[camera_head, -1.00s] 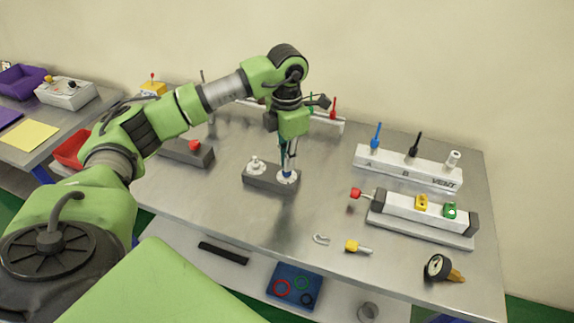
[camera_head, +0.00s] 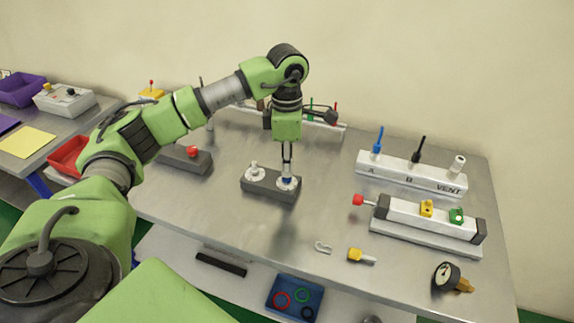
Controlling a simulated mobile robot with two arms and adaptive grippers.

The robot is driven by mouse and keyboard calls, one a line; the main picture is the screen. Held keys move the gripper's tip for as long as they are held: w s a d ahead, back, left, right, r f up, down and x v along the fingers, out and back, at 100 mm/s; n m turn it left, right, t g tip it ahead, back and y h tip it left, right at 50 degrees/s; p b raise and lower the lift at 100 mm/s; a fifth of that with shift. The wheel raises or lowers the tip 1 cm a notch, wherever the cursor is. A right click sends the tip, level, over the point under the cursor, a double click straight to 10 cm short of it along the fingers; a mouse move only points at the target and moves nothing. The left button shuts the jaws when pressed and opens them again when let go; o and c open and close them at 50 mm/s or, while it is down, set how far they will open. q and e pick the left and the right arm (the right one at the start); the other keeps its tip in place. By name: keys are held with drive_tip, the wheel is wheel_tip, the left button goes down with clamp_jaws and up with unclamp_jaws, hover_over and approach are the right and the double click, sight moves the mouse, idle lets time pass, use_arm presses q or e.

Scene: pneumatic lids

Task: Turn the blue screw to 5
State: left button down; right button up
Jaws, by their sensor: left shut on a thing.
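The blue screw (camera_head: 287,180) stands on a white round dial at the right end of a dark grey block (camera_head: 268,192) on the metal table. A second, white screw (camera_head: 255,172) stands on its own dial at the block's left end. My left gripper (camera_head: 287,173) points straight down over the blue screw and is shut on it. The fingers hide most of the screw's top. The dial's numbers are too small to read. My right gripper is not in view.
A white valve block (camera_head: 410,177) with blue, black and white levers stands at the right. In front of it is a cylinder unit (camera_head: 430,218). A gauge (camera_head: 447,276), a yellow fitting (camera_head: 360,255) and a clip (camera_head: 323,247) lie near the front. A red-button box (camera_head: 187,158) is at the left.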

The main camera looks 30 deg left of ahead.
use_arm(q)
drive_tip(key=shift+w+r, duration=0.1)
drive_tip(key=c, duration=2.2)
unclamp_jaws()
drive_tip(key=shift+o, duration=0.2)
wheel_tip(320, 180, up, 12)
